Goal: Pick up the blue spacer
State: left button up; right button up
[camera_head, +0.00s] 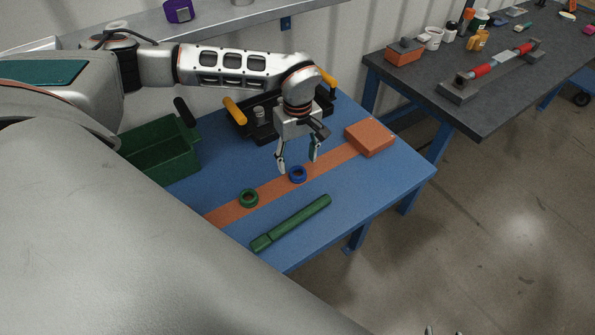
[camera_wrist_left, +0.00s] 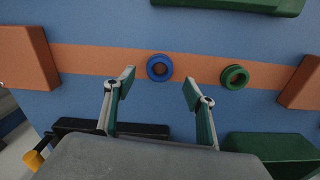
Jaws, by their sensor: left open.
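The blue spacer (camera_head: 298,174) is a small ring lying on the orange strip (camera_head: 272,190) of the blue table. In the left wrist view the blue spacer (camera_wrist_left: 159,68) lies just beyond and between the fingertips. My left gripper (camera_head: 298,166) is open and empty, pointing down over the table close to the spacer. Its fingers (camera_wrist_left: 159,78) show spread apart in the wrist view and do not visibly touch the ring. The exact height above it is hard to tell.
A green ring (camera_head: 249,198) lies left of the spacer on the strip. A green bar (camera_head: 291,223) lies in front, an orange block (camera_head: 370,138) to the right. A green bin (camera_head: 160,152) and a black tray with yellow handles (camera_head: 235,110) stand behind. A grey workbench (camera_head: 490,110) is farther right.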

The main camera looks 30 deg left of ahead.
aim_at(298, 168)
pick_arm(q)
notch_tip(298, 168, down, 4)
jog(key=shift+d+f, duration=0.1)
jog(key=c, duration=1.1)
